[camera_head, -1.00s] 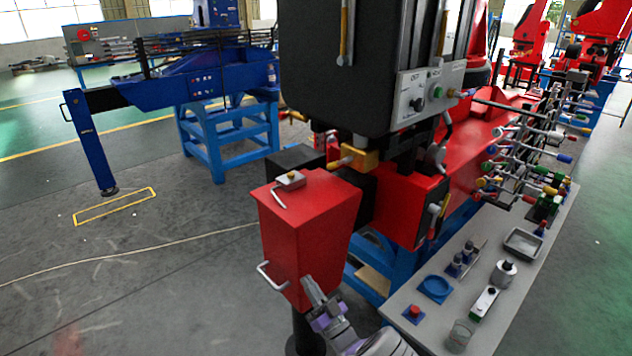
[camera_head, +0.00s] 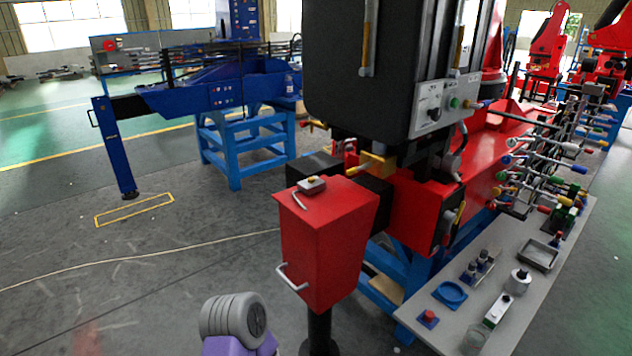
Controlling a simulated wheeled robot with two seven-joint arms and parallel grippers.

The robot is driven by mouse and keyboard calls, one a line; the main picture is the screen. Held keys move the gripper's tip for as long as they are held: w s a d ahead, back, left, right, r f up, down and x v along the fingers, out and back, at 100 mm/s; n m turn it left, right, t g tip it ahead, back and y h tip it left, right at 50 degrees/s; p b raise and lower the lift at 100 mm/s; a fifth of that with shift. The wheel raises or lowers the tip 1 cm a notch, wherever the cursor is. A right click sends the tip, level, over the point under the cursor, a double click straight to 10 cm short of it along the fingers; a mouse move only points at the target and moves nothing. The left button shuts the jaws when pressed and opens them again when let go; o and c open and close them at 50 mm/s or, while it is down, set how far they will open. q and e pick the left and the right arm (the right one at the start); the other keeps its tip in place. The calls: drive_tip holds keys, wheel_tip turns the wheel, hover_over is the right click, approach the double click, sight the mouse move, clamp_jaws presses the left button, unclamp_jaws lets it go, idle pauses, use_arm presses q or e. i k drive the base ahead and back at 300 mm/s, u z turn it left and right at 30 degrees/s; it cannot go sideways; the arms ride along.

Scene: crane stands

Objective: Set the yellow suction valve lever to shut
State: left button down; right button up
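A yellow valve piece (camera_head: 376,163) sits behind the top of the red tank, under the black cabinet. It is small, and I cannot tell its lever's exact setting. A second small lever with a yellow-orange handle (camera_head: 317,125) shows farther left, partly hidden by the black cabinet. Neither of my grippers shows. Only a grey and purple part of my arm is in view at the bottom, left of the red tank and apart from the valve.
The red tank (camera_head: 322,240) with side handle stands in front of the valve. The black cabinet (camera_head: 395,75) hangs above. A grey bench (camera_head: 530,290) with small items is at right, a lever bank (camera_head: 550,165) behind it. Open floor (camera_head: 130,280) lies left.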

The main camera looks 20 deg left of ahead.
sight(357, 169)
drive_tip(key=k, duration=0.3)
drive_tip(key=u, duration=1.2)
drive_tip(key=i, duration=0.8)
drive_tip(key=z, duration=0.45)
